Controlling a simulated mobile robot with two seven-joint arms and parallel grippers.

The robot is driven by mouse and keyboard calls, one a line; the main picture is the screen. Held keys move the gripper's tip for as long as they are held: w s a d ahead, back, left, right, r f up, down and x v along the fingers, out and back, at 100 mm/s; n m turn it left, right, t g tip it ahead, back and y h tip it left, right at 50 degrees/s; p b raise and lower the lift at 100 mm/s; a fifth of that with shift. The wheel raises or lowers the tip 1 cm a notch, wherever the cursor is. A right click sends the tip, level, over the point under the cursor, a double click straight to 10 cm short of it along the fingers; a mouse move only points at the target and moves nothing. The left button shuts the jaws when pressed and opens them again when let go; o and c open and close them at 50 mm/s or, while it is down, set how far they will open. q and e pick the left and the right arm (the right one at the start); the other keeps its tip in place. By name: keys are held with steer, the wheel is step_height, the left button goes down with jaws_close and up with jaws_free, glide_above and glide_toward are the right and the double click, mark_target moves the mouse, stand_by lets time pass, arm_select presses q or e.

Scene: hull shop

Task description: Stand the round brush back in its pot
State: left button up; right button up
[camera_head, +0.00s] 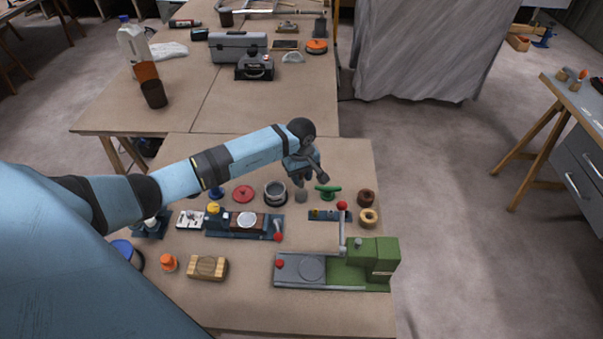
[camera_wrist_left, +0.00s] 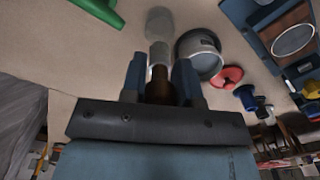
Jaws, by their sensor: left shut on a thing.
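My left gripper (camera_head: 302,178) points down over the bench and is shut on the round brush. In the left wrist view, the brush's brown handle sits between the fingers (camera_wrist_left: 160,82). Its silver collar and pale grey round head (camera_wrist_left: 158,22) point away from the gripper; the head also shows below the fingers in the head view (camera_head: 301,195). The pot, an open grey metal cylinder (camera_head: 275,194), stands just left of the brush. It also shows beside the gripper in the left wrist view (camera_wrist_left: 206,64). The brush is outside the pot. My right gripper is out of view.
A green-handled tool (camera_head: 327,191) lies close right of the brush, with brown rings (camera_head: 368,216) beyond. A red disc (camera_head: 244,193) lies left of the pot. A blue fixture (camera_head: 226,226) and a green machine (camera_head: 370,262) stand nearer. Bare bench (camera_head: 350,157) shows behind.

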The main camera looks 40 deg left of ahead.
mark_target(301, 181)
arm_select(q)
steer(key=shift+f+b, duration=1.2)
steer(key=shift+f, duration=1.2)
steer(key=shift+d+b, duration=0.1)
steer(key=shift+b, duration=0.3)
steer(key=shift+f+b, duration=0.6)
steer(key=shift+f, duration=0.05)
steer(key=o, duration=0.6)
steer(key=shift+o, duration=0.2)
